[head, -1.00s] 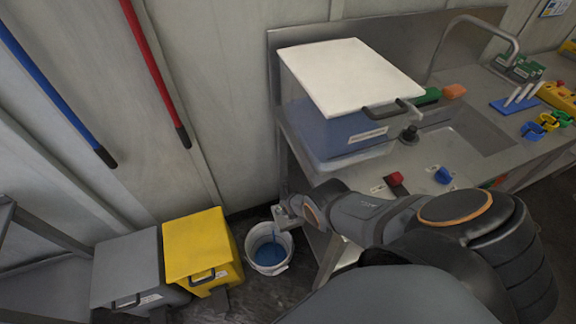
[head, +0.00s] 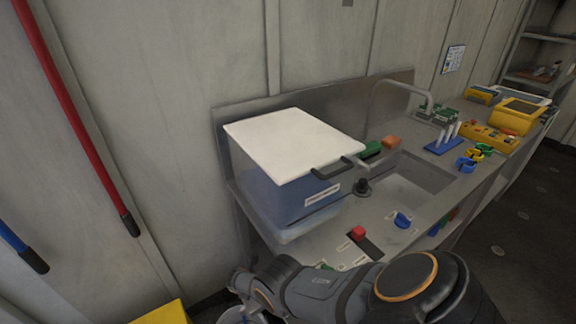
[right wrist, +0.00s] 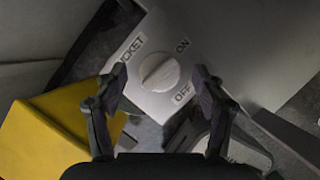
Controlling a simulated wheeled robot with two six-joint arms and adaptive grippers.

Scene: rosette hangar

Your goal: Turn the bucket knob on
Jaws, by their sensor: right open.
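The bucket knob (right wrist: 159,72) is a round white dial with a raised ridge across it, seen in the right wrist view. It sits on a light grey panel (right wrist: 205,35) lettered BUCKET, ON and OFF. ON is at its upper right and OFF at its lower right; I cannot tell which one the ridge points at. My right gripper (right wrist: 158,92) is open, its two dark fingers apart below and to either side of the knob, with nothing between them. In the head view its fingers are hidden behind my arm. My left gripper is out of view.
A yellow bin (right wrist: 50,135) lies left of the panel in the right wrist view. The steel bench (head: 300,255) in the head view carries a white-lidded tub (head: 295,142), a red switch (head: 357,232) and a blue knob (head: 402,220). A white bucket (head: 240,316) is partly visible below.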

